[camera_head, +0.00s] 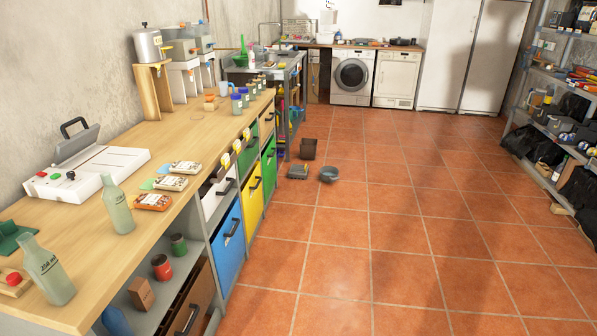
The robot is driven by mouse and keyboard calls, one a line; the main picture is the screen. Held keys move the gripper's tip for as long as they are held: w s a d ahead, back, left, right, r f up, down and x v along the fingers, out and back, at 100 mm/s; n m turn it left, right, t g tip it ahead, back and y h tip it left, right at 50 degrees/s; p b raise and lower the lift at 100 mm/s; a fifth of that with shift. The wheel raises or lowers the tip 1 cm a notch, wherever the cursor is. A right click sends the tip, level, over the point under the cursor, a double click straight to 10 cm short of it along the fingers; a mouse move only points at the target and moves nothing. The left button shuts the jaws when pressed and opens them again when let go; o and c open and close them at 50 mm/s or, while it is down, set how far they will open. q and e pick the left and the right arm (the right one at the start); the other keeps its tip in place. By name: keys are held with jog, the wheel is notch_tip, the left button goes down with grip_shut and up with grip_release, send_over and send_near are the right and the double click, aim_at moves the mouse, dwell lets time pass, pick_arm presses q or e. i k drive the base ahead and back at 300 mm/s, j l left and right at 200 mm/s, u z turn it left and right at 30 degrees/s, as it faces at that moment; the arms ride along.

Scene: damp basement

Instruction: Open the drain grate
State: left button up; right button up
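I cannot make out a drain grate for certain. A small grey, low object (298,172) lies on the orange tiled floor beside the workbench. It is too small to tell what it is. A round grey bowl (328,174) stands just right of it, and a dark brown open container (308,149) stands behind them. Neither of my grippers shows in the head view.
A long wooden workbench (160,136) with bottles and colored drawers runs along the left. A washing machine (352,76) and white cabinets (455,55) stand at the back. Loaded shelves (545,130) line the right. The tiled floor (400,240) between is clear.

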aim_at(299, 167)
jog(key=i+z, duration=0.4)
jog(key=i, duration=0.7)
jog(key=i+z, duration=0.1)
jog(key=i, duration=2.15)
jog(key=i+l+z, duration=0.1)
jog(key=i+z, duration=0.15)
jog(key=i, duration=0.3)
jog(key=i+z, duration=0.3)
jog(key=i, duration=0.25)
jog(key=i+j+z, duration=0.1)
jog(key=i+z, duration=0.15)
jog(key=i, duration=0.3)
jog(key=i+j+z, duration=0.3)
jog(key=i, duration=0.25)
jog(key=i+u, duration=0.2)
jog(key=i, duration=0.25)
jog(key=i+u, duration=0.15)
jog(key=i, duration=0.3)
jog(key=i+l+u, duration=0.2)
jog(key=i, duration=0.2)
jog(key=i+l+u, duration=0.2)
jog(key=i, duration=0.25)
jog(key=i+l+u, duration=0.2)
jog(key=i, duration=0.2)
